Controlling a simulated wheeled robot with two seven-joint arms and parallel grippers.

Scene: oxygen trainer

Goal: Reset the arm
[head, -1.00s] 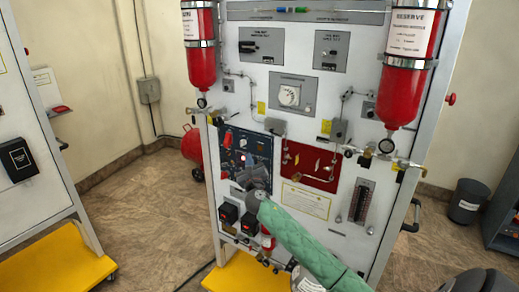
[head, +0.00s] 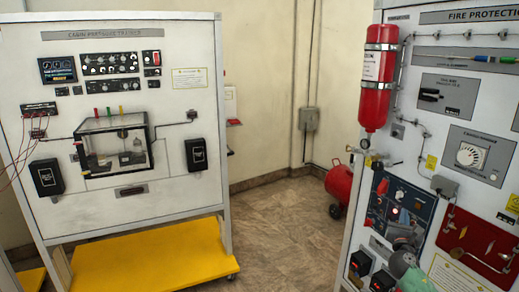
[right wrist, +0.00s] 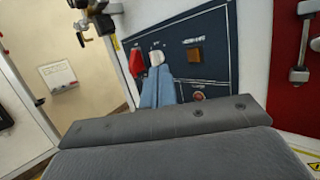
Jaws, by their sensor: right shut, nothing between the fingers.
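The blue control panel (head: 415,208) is on the white fire protection trainer at right. My right gripper (head: 403,241) is in front of the panel's lower part, with my green-sleeved arm coming from below. In the right wrist view the blue panel (right wrist: 215,70) fills the upper middle. My two pale blue fingers (right wrist: 158,84) are shut together with nothing between them. Their tips are just below a white knob (right wrist: 156,57); I cannot tell whether they touch it. A red knob (right wrist: 136,62) is left of it, and a square amber part (right wrist: 194,54) is to the right. My left gripper is not in view.
The cabin pressure trainer (head: 190,120), with a yellow base (head: 150,256), stands at left. A red cylinder (head: 378,80) hangs on the right trainer's left edge, and a red tank (head: 339,184) is on the floor behind. Open floor (head: 285,235) lies between the trainers.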

